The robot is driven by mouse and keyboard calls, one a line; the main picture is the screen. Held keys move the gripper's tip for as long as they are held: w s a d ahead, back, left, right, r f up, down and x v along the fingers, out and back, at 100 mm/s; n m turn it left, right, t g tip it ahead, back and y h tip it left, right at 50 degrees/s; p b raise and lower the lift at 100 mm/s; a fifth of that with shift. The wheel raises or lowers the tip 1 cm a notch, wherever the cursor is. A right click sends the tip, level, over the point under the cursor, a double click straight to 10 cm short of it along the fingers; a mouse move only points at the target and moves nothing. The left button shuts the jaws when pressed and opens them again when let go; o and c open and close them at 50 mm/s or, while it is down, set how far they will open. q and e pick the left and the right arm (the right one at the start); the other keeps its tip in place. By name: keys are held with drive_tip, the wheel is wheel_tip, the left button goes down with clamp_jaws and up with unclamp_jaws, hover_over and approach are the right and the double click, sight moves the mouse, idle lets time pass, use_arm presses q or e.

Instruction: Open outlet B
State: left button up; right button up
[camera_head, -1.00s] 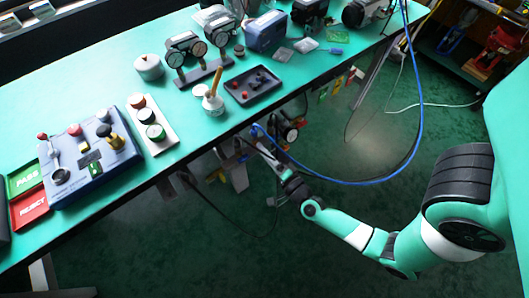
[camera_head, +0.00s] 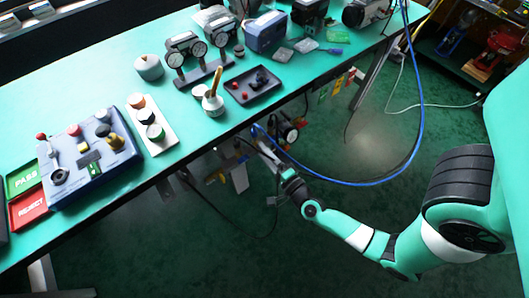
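A blue-grey control box (camera_head: 98,178) with several knobs and levers stands at the left of the teal bench. A red-tipped lever (camera_head: 42,137) and a black-and-yellow knob (camera_head: 116,144) show on it. I cannot read any label for outlet B. My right gripper (camera_head: 262,143) is off the bench's front edge, low and to the right of the box, touching nothing I can make out. Its fingers are small and dark against clutter, so their opening is unclear. My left gripper is not in view.
A blue hose (camera_head: 421,110) loops beside my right arm. Bare bench lies behind the control box.

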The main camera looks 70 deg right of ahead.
drive_tip(key=p+v, duration=0.4)
drive_tip(key=v, duration=0.7)
drive_tip(key=shift+s+a, duration=0.2)
idle(0.4)
